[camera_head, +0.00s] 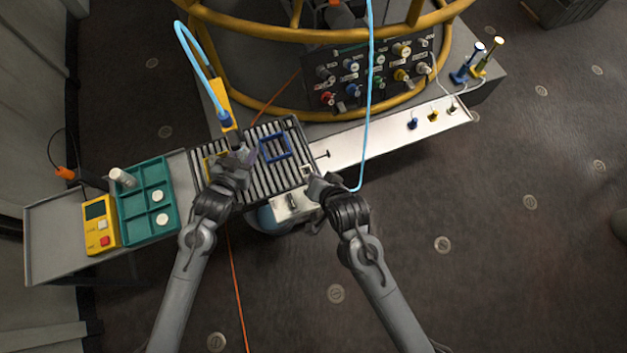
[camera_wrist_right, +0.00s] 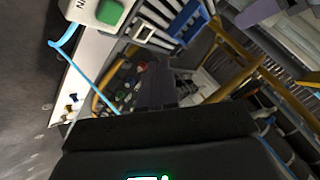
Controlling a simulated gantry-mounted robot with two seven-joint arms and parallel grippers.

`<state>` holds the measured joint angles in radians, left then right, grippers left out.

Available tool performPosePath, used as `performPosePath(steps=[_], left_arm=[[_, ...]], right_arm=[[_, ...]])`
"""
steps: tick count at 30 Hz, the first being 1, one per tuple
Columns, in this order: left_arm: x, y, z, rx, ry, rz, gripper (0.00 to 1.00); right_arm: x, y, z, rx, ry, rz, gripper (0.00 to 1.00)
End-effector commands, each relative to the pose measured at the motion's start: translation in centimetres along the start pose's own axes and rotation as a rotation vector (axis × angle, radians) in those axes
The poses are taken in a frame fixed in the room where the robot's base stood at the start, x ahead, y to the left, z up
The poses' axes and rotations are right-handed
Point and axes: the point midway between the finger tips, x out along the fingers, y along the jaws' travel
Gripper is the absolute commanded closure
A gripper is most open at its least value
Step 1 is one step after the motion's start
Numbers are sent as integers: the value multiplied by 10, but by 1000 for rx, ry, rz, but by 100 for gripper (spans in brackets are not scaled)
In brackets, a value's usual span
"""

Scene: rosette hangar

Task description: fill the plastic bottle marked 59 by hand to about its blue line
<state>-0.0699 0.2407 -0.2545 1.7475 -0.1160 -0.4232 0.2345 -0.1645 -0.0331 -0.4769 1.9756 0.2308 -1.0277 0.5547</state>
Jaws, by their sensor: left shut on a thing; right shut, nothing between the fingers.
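My left gripper (camera_head: 238,152) is shut on a pale purple-grey thing (camera_head: 248,158) over the slatted grate (camera_head: 294,132), below the blue nozzle (camera_head: 225,119) on the yellow post. The thing is mostly hidden and small; I cannot read a 59, a blue line or a water level on it. My right gripper (camera_head: 311,180) is shut and empty beside the white box (camera_head: 290,206) at the grate's front edge. In the right wrist view its fingers (camera_wrist_right: 157,85) are together, and a white box with a green button (camera_wrist_right: 111,12) is at the upper left.
A blue square frame (camera_head: 275,147) and a yellow one (camera_head: 210,166) lie on the grate. A teal tray (camera_head: 130,202) holds a pale cylinder (camera_head: 122,177) and white round pieces, beside a yellow meter (camera_head: 100,224). A light-blue hose (camera_head: 369,100) hangs near my right gripper. A knob panel (camera_head: 370,78) stands behind.

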Motion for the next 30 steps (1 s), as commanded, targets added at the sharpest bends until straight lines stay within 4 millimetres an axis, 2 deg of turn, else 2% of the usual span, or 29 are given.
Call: performPosePath(steps=[16, 30], left_arm=[[0, 0, 0, 0, 0, 0, 87], [0, 0, 0, 0, 0, 0, 87]], right_arm=[[43, 31, 32, 0, -1, 0, 100], [53, 38, 39, 1, -1, -2, 100]])
